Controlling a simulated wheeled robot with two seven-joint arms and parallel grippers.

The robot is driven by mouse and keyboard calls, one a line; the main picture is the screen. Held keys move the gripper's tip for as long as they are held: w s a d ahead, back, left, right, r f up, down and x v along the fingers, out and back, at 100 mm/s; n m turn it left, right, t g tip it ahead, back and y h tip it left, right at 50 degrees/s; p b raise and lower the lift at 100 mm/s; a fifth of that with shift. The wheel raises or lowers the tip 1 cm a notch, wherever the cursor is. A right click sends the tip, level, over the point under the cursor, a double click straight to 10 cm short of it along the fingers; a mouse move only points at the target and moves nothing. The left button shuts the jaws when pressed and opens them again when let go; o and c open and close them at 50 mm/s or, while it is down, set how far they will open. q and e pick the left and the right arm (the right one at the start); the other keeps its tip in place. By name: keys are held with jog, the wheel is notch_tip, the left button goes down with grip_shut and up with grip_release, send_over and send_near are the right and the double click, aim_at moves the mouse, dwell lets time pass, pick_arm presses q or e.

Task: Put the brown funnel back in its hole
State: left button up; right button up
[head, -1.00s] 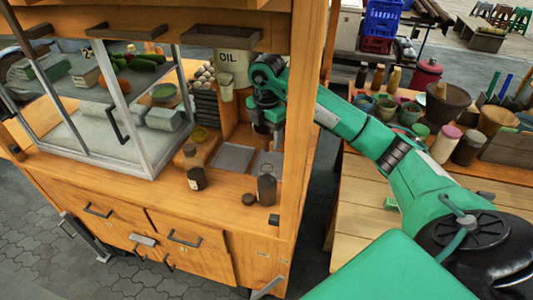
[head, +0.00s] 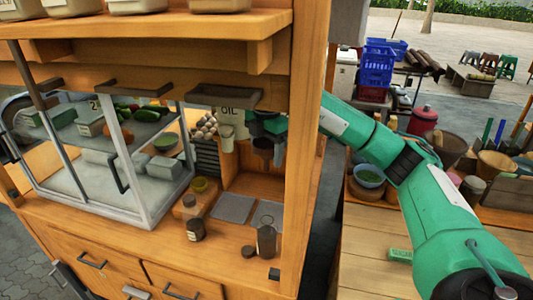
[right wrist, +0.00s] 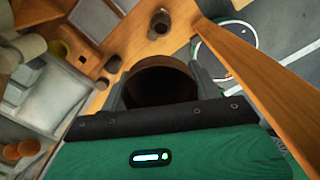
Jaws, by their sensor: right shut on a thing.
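My right gripper (head: 265,140) is inside the cart's opening, to the right of the oil container. It is shut on the brown funnel (head: 263,149), which looks like a small dark shape below the green hand. In the right wrist view the funnel's dark round mouth (right wrist: 160,84) sits between the two grey fingers (right wrist: 160,92). The funnel is held above the counter, apart from the bottles. I cannot make out its hole in either view. My left gripper is not in view.
A wooden post (head: 307,130) stands close to the right of the gripper. The oil container (head: 236,118) is on its left. A glass case (head: 150,205) fills the left.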

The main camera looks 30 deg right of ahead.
aim_at(266, 142)
jog(key=shift+r+p, duration=1.65)
jog(key=shift+r, duration=0.4)
